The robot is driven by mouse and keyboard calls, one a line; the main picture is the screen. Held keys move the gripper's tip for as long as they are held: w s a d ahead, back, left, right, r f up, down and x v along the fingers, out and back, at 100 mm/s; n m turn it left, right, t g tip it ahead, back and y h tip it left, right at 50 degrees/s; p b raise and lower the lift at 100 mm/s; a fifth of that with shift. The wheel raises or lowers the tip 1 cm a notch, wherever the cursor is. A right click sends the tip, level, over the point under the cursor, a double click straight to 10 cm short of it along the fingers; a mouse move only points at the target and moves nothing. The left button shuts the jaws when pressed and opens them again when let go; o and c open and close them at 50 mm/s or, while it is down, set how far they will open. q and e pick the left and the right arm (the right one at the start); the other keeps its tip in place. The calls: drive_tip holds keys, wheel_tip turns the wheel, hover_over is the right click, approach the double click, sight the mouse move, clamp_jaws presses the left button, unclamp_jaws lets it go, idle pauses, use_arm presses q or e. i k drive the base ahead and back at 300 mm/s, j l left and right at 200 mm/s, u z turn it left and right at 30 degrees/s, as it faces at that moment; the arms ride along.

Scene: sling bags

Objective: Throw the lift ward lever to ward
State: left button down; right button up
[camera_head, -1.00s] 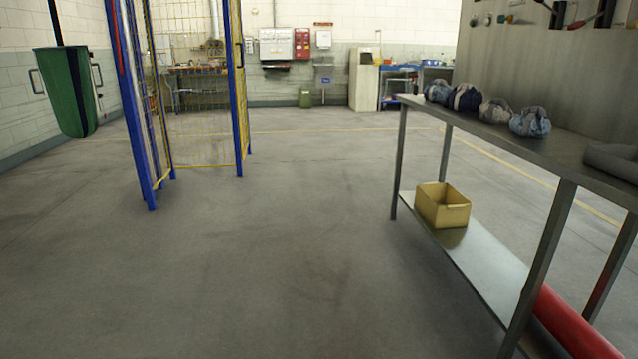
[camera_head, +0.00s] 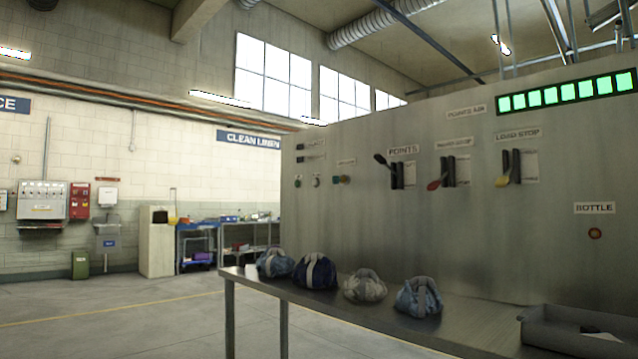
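A grey metal panel (camera_head: 460,235) stands at the right behind a table. It carries three levers in slotted black plates. The left lever (camera_head: 381,159) has a black knob, sits under a "POINTS" label and tilts left. The middle lever (camera_head: 434,185) has a red knob and tilts down to the left; its label (camera_head: 453,143) is too small to read surely. The right lever (camera_head: 502,181) has a yellow knob, points down and sits under "LOAD STOP". No label clearly naming a lift ward lever can be read. Neither of my grippers is in view.
A metal table (camera_head: 310,305) stands before the panel, bearing several cloth bundles (camera_head: 315,271) and a grey tray (camera_head: 535,330). A row of green lights (camera_head: 567,93) is at the panel's top. A red "BOTTLE" button (camera_head: 595,233) is at right. Open floor (camera_head: 110,320) lies left.

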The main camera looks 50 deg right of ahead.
sight(377, 157)
drive_tip(key=i+j+z, duration=0.1)
drive_tip(key=i, duration=1.8)
drive_tip(key=z, duration=3.55)
